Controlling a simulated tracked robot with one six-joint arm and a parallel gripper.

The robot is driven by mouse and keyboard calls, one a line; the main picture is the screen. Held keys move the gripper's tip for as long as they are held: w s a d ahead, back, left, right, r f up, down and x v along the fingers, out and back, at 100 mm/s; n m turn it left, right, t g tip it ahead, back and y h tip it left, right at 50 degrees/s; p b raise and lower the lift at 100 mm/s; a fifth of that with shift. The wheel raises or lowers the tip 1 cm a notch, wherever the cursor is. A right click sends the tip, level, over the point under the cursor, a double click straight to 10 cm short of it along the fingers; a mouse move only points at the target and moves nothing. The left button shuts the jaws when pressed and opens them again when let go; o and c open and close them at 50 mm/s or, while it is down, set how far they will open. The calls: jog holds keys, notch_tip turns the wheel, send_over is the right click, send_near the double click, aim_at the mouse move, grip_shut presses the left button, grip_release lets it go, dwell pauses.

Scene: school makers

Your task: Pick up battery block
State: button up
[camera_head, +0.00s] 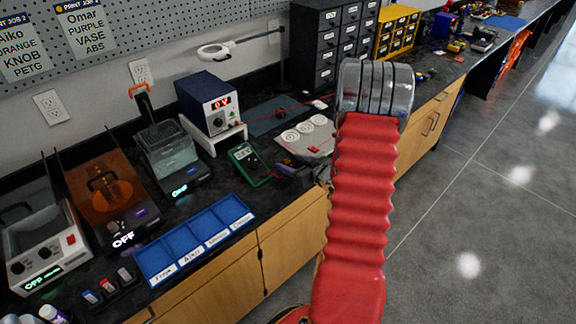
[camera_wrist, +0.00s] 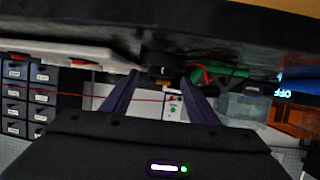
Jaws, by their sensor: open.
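In the wrist view, a small dark block (camera_wrist: 160,60) with reddish marks sits at the edge of the black worktop, just beyond and between my fingertips; it looks like the battery block, but the picture is too dark to be sure. My gripper (camera_wrist: 160,76) is open, with its two dark purple fingers apart and nothing clearly between them. In the head view my gripper (camera_head: 290,170) is partly hidden behind my red arm, low at the front edge of the bench near the white board with round coils. I cannot make out the block there.
A green multimeter (camera_head: 248,165) lies left of my gripper, and a blue divided tray (camera_head: 195,240) is at the bench's front edge. A power supply (camera_head: 210,103) showing "0V" stands behind on a white stand (camera_head: 213,137). A thin red wire crosses the worktop. Floor at right is clear.

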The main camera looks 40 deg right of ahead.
aim_at(292, 166)
jog(key=shift+c, duration=0.4)
jog(key=c, duration=1.1)
jog(key=shift+r, duration=0.15)
jog(key=shift+c, duration=0.2)
notch_tip(292, 166, up, 10)
dwell(0.5)
